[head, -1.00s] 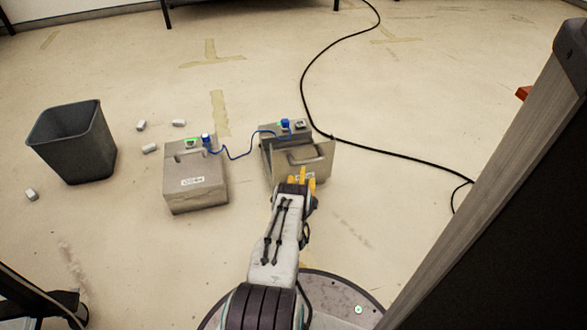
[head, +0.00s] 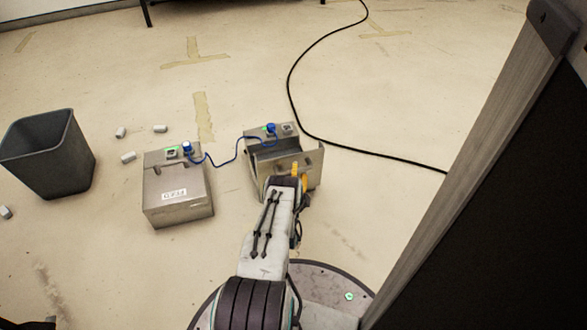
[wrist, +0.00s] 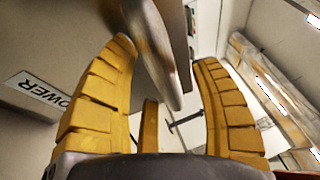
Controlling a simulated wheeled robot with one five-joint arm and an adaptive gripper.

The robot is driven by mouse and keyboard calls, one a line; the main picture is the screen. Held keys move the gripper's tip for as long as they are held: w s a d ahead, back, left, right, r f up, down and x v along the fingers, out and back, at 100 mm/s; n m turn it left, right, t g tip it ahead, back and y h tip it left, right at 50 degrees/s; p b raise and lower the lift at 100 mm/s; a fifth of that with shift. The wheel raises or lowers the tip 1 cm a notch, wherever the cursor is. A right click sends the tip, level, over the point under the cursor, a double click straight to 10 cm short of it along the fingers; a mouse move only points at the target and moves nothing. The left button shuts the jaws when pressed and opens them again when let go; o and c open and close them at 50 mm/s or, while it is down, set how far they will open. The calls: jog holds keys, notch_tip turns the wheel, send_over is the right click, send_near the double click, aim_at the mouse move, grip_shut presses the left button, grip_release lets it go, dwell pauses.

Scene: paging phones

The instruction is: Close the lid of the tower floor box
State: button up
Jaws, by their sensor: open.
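The tower floor box (head: 258,184) is the right one of two metal boxes, close in front of my base. Its lid (head: 312,172) stands raised at the near side, and the box's open top shows behind it. A label (wrist: 38,97) with the letters "OWER" is at the left. I cannot tell whether a finger touches the handle.
A second box (head: 178,200) with a closed lid stands left, joined by a blue cable (head: 224,163). A black cable (head: 345,151) runs behind. A large dark panel (head: 510,220) fills the right.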

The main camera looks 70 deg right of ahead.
jog(key=shift+c, duration=0.4)
grip_shut()
dwell(0.4)
